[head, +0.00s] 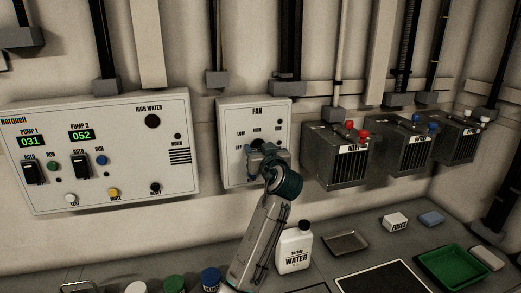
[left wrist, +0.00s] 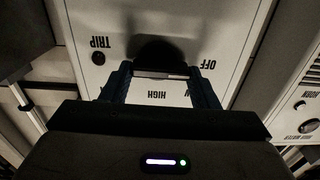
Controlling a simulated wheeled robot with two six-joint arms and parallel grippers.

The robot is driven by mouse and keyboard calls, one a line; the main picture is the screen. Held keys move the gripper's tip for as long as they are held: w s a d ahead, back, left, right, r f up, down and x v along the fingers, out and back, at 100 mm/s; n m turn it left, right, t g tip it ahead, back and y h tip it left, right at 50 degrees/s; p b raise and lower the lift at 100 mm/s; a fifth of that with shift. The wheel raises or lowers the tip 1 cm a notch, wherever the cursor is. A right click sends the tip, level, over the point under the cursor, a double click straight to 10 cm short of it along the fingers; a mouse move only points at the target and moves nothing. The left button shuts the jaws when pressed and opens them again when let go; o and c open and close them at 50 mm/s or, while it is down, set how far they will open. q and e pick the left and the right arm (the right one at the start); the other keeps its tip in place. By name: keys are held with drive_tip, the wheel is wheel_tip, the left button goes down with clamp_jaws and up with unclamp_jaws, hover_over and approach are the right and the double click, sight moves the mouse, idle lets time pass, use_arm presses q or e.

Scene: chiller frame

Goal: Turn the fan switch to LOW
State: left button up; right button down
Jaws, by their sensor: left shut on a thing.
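The FAN box (head: 232,170) is a pale wall panel with the labels OFF, LOW and HIGH around its switch. My left gripper (head: 262,150) is in front of this panel and hides most of the switch in the head view. In the left wrist view the panel (left wrist: 85,22) appears upside down, and the dark switch knob (left wrist: 158,52) sits between the two fingers of my left gripper (left wrist: 160,84). The fingers are shut on the knob. OFF and HIGH are readable there; LOW is hidden. I cannot tell which label the knob points to. My right gripper is out of view.
The pump panel (head: 110,180) hangs left of the FAN box. Grey breaker boxes (head: 336,155) with red and blue terminals hang to its right. Below, a white WATER bottle (head: 294,250), a metal tray (head: 345,242) and a green tray (head: 455,268) stand on the counter.

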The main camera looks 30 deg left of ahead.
use_arm(q)
drive_tip(key=shift+m+p, duration=0.55)
drive_tip(key=shift+m, duration=0.15)
drive_tip(key=m+p, duration=0.2)
drive_tip(key=m, duration=0.2)
drive_tip(key=shift+w+d+r+p, duration=0.1)
drive_tip(key=shift+r+p, duration=0.05)
drive_tip(key=shift+p, duration=0.15)
drive_tip(key=m+p, duration=0.2)
drive_tip(key=m, duration=0.1)
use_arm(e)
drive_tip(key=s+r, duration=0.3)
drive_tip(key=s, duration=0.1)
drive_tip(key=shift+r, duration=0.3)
use_arm(q)
drive_tip(key=shift+f, duration=0.2)
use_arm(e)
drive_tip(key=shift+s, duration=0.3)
use_arm(q)
drive_tip(key=o, duration=1)
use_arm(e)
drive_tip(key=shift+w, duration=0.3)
